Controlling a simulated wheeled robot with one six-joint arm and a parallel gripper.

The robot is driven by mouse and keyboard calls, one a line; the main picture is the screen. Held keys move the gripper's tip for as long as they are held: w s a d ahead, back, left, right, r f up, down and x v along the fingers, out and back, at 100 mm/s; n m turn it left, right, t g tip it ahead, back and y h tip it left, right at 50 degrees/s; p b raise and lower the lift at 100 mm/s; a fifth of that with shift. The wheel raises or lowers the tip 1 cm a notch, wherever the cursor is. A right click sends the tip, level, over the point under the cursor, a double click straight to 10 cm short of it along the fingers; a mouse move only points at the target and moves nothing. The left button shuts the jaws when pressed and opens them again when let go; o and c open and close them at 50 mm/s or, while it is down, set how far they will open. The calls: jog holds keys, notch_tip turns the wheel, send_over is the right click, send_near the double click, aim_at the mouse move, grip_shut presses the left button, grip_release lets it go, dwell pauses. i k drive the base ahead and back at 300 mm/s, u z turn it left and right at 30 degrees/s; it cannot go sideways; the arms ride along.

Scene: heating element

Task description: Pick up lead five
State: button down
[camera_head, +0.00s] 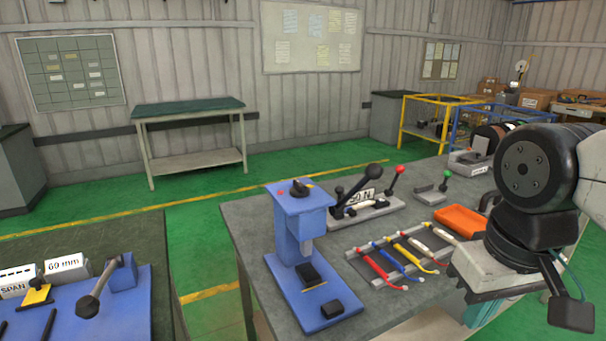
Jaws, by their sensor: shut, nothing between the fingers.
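A red lead (381,270), a blue lead (394,262) and a yellow lead (412,257) lie nearest the blue press. Paler leads (444,234) with red ends lie towards the orange tray. No number shows on them, so I cannot tell which is lead five. My gripper (571,312) is at the lower right, to the right of the leads and apart from them. It is shut and empty, and partly hidden by my own arm.
A blue press (297,220) stands left of the leads. A lever tool (362,205) stands behind them. A second bench (146,231) with a blue fixture (120,300) is at the left. Green floor separates the benches from the wall.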

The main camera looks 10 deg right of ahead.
aim_at(365, 203)
jog(key=z, duration=0.4)
jog(key=k, duration=1.05)
jog(key=z, duration=1.3)
jog(key=i, duration=1.45)
jog(key=u, duration=0.5)
jog(key=i, duration=0.6)
jog(key=u, duration=1.2)
jog(key=i, duration=0.55)
jog(key=u, duration=0.6)
